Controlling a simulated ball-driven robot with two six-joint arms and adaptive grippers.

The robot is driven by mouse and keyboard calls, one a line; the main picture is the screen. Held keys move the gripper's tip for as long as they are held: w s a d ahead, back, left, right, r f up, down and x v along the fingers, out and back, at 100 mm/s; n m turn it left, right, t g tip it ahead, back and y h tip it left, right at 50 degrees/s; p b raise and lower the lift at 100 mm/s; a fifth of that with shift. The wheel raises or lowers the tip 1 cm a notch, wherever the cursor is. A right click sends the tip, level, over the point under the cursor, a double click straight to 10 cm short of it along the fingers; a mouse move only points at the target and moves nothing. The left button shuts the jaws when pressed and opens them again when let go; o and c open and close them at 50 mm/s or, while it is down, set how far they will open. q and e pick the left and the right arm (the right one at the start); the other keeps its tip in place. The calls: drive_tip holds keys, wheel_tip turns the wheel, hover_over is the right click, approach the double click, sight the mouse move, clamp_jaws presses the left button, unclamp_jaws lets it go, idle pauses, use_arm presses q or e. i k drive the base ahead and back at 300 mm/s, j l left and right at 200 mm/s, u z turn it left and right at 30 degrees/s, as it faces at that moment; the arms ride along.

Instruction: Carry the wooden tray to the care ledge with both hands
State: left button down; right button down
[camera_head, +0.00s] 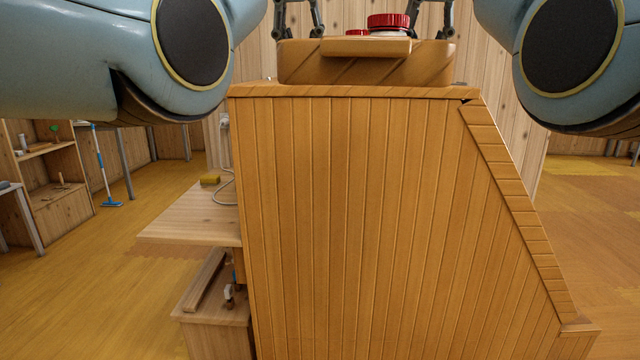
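The wooden tray (366,72) is at the top centre, directly over the top edge of a tall plank-clad wooden block (350,220). I cannot tell whether it rests there or hangs just above. A large red-lidded white jar (389,24) and a second red lid (357,32) show above its near rim. My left gripper (299,36) is at the tray's left part and my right gripper (428,36) at its right part. Their fingers stand apart and reach down to the tray; the tips are hidden behind its rim. Which surface is the care ledge is unclear.
A light wooden side table (190,217) with a yellow block (210,180) and a cable juts out left of the plank-clad block. A low wooden box (215,318) stands below it. Shelves (50,160) and a blue mop (103,180) are far left. The floor at right is clear.

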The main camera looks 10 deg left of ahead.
sight(208, 209)
drive_tip(key=i+j, duration=0.1)
drive_tip(key=j, duration=1.1)
drive_tip(key=i+j+u, duration=0.1)
drive_tip(key=j, duration=0.45)
drive_tip(key=i+j, duration=0.15)
drive_tip(key=j, duration=0.45)
